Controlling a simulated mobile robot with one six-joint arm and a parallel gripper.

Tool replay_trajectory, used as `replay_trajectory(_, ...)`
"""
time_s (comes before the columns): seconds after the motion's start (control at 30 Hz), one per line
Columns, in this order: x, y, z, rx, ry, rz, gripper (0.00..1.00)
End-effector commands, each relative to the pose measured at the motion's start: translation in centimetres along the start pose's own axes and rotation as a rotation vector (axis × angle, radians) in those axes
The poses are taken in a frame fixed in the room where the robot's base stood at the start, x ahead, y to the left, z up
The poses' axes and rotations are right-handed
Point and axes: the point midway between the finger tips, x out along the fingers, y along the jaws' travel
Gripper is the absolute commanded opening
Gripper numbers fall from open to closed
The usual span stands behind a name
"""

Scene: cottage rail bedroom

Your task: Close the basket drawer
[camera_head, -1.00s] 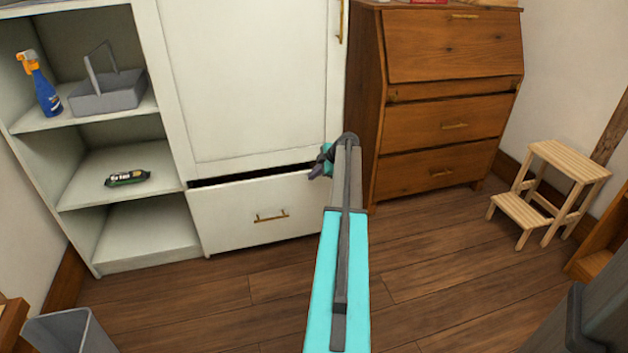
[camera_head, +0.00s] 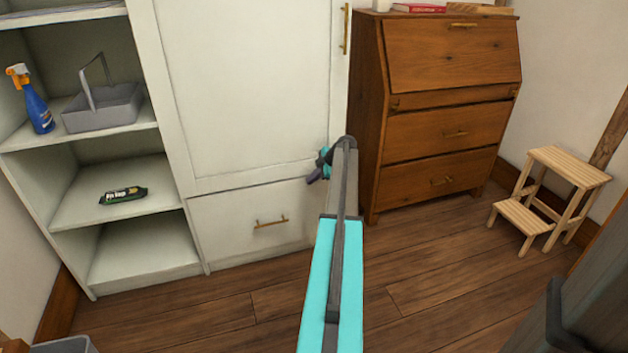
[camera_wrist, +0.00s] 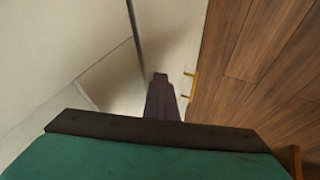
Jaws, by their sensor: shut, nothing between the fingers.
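The white drawer (camera_head: 240,232) sits at the bottom of the white cabinet, with a brass bar handle (camera_head: 271,222). In the head view its front looks flush with the cabinet, with no dark gap along its top. My gripper (camera_head: 314,177) is shut and empty at the drawer's upper right corner. In the wrist view the dark fingers (camera_wrist: 160,82) point at the pale drawer front, near its brass handle (camera_wrist: 191,86); whether they touch it I cannot tell. What the drawer holds is hidden.
A brown wooden bureau (camera_head: 437,130) stands close right of my gripper. A step stool (camera_head: 550,195) is farther right. The wood floor in front is clear.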

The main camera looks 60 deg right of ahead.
Motion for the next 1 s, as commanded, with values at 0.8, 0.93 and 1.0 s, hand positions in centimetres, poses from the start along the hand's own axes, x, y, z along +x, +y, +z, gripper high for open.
replay_trajectory(0.8, -4.0, -2.9, -1.2, -0.005, 0.001, 0.004, 0.00)
replay_trajectory(0.93, -6.0, -3.0, -1.3, -0.006, 0.002, 0.002, 0.00)
replay_trajectory(1.0, -7.1, -2.9, -1.4, -0.008, 0.002, 0.002, 0.00)
